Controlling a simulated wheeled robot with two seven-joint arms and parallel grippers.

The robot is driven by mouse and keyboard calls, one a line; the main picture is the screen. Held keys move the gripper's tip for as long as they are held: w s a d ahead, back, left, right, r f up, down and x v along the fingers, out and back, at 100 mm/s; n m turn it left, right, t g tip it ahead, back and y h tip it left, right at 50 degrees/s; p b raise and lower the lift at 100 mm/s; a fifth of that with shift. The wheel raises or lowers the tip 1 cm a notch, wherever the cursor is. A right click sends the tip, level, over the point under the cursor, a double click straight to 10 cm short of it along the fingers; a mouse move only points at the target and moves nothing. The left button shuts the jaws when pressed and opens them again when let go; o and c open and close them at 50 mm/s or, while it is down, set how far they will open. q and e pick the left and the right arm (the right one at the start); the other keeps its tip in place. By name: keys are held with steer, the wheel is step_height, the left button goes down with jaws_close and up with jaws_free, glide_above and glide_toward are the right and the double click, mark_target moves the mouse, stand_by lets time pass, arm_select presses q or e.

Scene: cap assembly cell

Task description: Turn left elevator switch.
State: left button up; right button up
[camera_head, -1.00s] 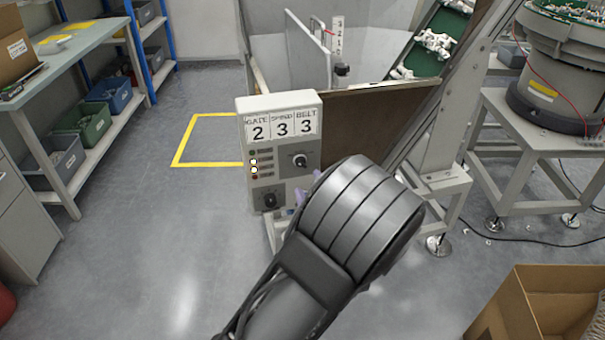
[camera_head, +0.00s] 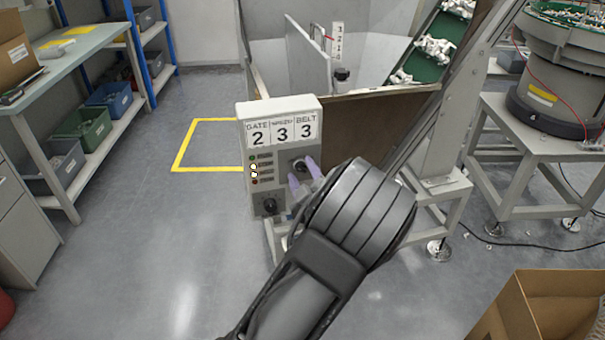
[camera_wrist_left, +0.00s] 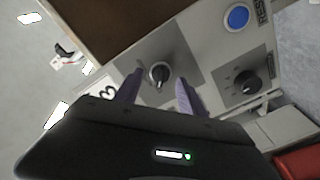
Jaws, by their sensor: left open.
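A light grey control box (camera_head: 283,107) shows the number plates GATE 2, 3 and BELT 3. It has an upper dark knob (camera_head: 300,163) and a lower dark knob (camera_head: 269,206). No label reading "left elevator switch" is legible. My left gripper (camera_head: 304,176) is open, its pale purple fingertips beside the upper knob. In the left wrist view this knob (camera_wrist_left: 159,74) lies between the two separated fingers, with gaps visible on both sides. The second knob (camera_wrist_left: 246,84) and a blue button (camera_wrist_left: 237,17) are to the right. My right gripper is not in view.
A brown panel (camera_head: 375,120) adjoins the box on the right, below a green conveyor (camera_head: 425,62) carrying white parts. A cardboard box (camera_head: 545,310) is at the lower right. A shelf bench (camera_head: 75,60) stands left. The floor in front is clear.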

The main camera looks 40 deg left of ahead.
arm_select(q)
jaws_close()
stand_by(0.5)
